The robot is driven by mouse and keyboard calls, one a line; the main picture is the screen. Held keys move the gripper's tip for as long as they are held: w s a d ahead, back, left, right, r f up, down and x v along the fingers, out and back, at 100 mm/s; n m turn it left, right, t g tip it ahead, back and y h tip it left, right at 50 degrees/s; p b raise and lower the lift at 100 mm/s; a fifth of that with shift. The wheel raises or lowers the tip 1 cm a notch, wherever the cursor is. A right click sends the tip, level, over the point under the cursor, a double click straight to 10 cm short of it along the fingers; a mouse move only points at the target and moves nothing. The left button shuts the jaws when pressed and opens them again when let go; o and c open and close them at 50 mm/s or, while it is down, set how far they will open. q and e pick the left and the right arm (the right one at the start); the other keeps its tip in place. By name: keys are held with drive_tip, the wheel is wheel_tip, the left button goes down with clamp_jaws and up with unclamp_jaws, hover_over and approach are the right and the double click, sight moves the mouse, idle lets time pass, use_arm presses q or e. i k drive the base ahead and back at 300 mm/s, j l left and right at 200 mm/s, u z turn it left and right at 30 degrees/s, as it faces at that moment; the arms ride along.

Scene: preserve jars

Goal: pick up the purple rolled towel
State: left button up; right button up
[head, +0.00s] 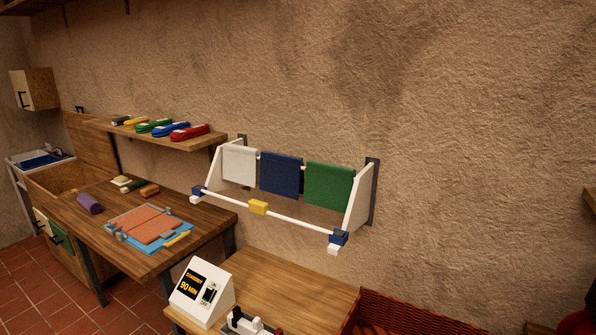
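The purple rolled towel (90,203) lies on the wooden worktable (205,217) at the left, near its left side. It looks like a short thick roll lying on its side, apart from the other things there. Neither of my grippers shows in the head view.
Right of the towel lies a blue mat (180,246) with orange pieces. Small blocks (149,190) lie behind it. A wall shelf (150,139) hangs above. A rack with hanging cloths (281,175) and a timer box (202,291) stand farther right. Tiled floor (40,290) is clear at the lower left.

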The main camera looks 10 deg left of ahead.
sight(91, 204)
drive_tip(key=u, duration=1.6)
drive_tip(key=i+j+u, duration=0.25)
drive_tip(key=i, duration=0.55)
drive_tip(key=i+u, duration=0.3)
drive_tip(key=i, duration=0.5)
